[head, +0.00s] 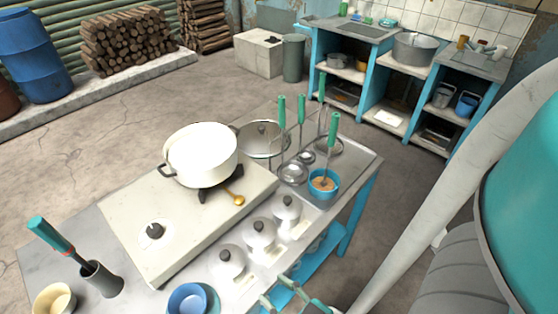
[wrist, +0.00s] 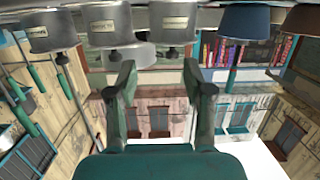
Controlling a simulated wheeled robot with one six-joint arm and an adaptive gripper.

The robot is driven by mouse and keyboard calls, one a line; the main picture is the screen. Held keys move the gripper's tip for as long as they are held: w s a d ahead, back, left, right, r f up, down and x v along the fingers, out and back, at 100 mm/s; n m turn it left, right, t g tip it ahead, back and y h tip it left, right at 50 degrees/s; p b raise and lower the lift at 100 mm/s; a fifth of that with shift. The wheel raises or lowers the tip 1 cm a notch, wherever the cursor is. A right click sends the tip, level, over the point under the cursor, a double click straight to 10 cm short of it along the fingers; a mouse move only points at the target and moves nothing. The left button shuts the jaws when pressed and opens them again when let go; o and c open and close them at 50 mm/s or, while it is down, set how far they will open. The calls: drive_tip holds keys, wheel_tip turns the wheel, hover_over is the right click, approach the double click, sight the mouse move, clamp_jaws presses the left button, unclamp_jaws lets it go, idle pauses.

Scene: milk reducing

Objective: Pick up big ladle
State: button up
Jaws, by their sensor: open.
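Several long green-handled utensils (head: 281,110) stand upright at the right end of the metal table, over round metal bowls or discs (head: 293,173). One green handle (head: 332,130) rises above a blue bowl (head: 333,192) with brown contents. I cannot tell which of these is the big ladle. Green handles (wrist: 35,75) also show at the left of the wrist view, which looks upside down. My gripper (head: 277,293) is at the table's front edge, below and left of the utensils in the head view. In the wrist view its fingers (wrist: 158,70) are apart with nothing between them.
Lidded metal canisters (head: 260,235) stand in a row close to my gripper. A blue cup (head: 188,300) and a holder with a green-handled tool (head: 103,279) are at the left.

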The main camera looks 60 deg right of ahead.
drive_tip(key=w+d+h, duration=0.1)
drive_tip(key=w+d, duration=0.1)
drive_tip(key=w+d+r+m+h, duration=0.1)
drive_tip(key=w+d, duration=0.1)
drive_tip(key=w, duration=0.1)
drive_tip(key=w+d+m+h, duration=0.1)
drive_tip(key=w+d, duration=0.1)
drive_tip(key=d, duration=0.1)
drive_tip(key=shift+w+r, duration=0.4)
drive_tip(key=w+d+r, duration=0.1)
drive_tip(key=d, duration=0.1)
drive_tip(key=w+d+r+m+h, duration=0.1)
drive_tip(key=d, duration=0.2)
drive_tip(key=w+d+r+h, duration=0.1)
drive_tip(key=w+d, duration=0.1)
drive_tip(key=shift+d+m+g, duration=0.2)
drive_tip(key=shift+m+g, duration=0.1)
drive_tip(key=w+d+r+m+g+h, duration=0.1)
drive_tip(key=w+d+r+m+h, duration=0.2)
drive_tip(key=d, duration=0.5)
drive_tip(key=g+h, duration=0.2)
approach(283, 119)
drive_tip(key=shift+x, duration=5.5)
drive_tip(key=shift+f, duration=0.1)
clamp_jaws()
